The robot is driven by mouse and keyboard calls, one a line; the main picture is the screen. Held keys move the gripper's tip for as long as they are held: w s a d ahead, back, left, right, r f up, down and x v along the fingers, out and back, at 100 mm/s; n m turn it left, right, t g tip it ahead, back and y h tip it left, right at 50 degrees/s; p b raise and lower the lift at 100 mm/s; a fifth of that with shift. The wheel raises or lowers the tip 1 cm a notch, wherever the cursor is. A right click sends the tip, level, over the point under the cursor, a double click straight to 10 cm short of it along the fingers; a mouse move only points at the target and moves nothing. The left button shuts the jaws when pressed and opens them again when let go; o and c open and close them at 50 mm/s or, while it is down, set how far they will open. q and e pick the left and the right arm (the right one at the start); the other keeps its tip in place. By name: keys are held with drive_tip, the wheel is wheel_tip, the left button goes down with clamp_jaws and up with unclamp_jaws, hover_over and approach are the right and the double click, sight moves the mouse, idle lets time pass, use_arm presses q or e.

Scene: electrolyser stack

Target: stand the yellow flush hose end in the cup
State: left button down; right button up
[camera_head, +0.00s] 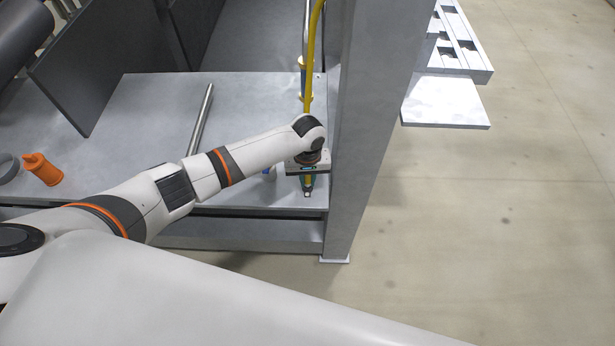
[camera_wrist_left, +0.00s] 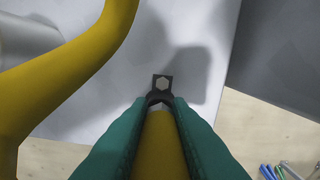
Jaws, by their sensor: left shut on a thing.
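The yellow flush hose (camera_head: 311,50) comes down beside the grey upright to my left gripper (camera_head: 308,190), which is above the grey shelf near its right front corner. In the left wrist view the teal fingers (camera_wrist_left: 160,135) are shut on the yellow hose end (camera_wrist_left: 160,150). A small dark piece with a pale hexagon is just beyond the fingertips. Another stretch of hose (camera_wrist_left: 70,85) curves past on the left. My right gripper is out of view.
The grey upright (camera_head: 372,110) stands close to the right of my left gripper. A metal rod (camera_head: 200,120) lies on the grey shelf (camera_head: 150,110). An orange object (camera_head: 41,168) is at the far left. A pale slab (camera_head: 445,101) and the open floor are right of the upright.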

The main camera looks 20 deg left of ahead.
use_arm(q)
drive_tip(key=c, duration=1.3)
unclamp_jaws()
drive_tip(key=shift+o, duration=0.2)
wheel_tip(320, 180, up, 12)
